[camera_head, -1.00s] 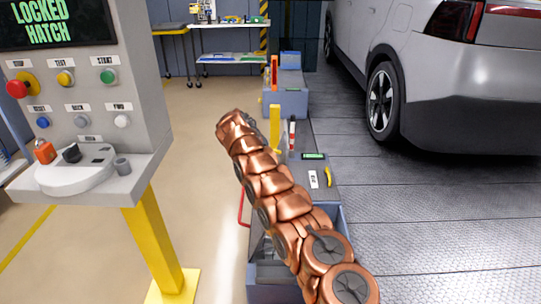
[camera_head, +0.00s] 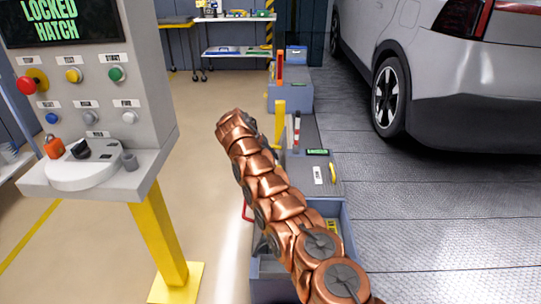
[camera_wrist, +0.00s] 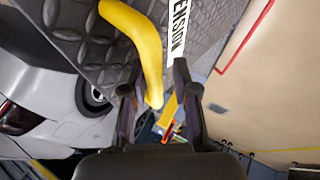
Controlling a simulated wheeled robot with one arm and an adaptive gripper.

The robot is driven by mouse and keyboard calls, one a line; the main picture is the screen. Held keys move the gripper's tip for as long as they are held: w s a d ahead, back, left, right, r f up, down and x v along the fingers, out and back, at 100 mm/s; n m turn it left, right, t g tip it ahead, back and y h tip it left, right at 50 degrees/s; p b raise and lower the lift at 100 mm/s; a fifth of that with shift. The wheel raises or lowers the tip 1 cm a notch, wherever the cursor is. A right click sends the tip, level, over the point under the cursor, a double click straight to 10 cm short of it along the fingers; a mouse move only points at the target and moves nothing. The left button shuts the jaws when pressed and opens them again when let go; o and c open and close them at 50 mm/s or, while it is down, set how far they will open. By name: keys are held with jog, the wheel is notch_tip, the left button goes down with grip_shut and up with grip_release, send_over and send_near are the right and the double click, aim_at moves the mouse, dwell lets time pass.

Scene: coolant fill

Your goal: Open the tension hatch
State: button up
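The tension hatch (camera_head: 306,172) is a dark textured lid on the low floor unit beside the car. It carries a white label (camera_head: 318,175) and a curved yellow handle (camera_head: 333,173). In the wrist view the label (camera_wrist: 180,25) reads "TENSION", and the yellow handle (camera_wrist: 148,50) runs down beside it. My gripper (camera_wrist: 155,82) is open, its dark fingers apart, with the handle's lower end showing between them. Whether they touch the handle I cannot tell. In the head view my copper arm hides part of the unit, and the gripper cannot be seen.
A console (camera_head: 95,165) on a yellow post stands at left, its screen reading "LOCKED HATCH". Below the lid is an open grey-blue compartment (camera_head: 347,225). The silver car (camera_head: 440,90) stands at right. The floor between console and unit is clear.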

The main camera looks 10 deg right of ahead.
jog(key=shift+o, duration=1.2)
jog(key=shift+r, duration=0.15)
jog(key=shift+w+d+r, duration=0.1)
jog(key=shift+r, duration=0.2)
jog(key=v, duration=1.1)
jog(key=shift+a+r, duration=0.15)
jog(key=shift+a, duration=0.05)
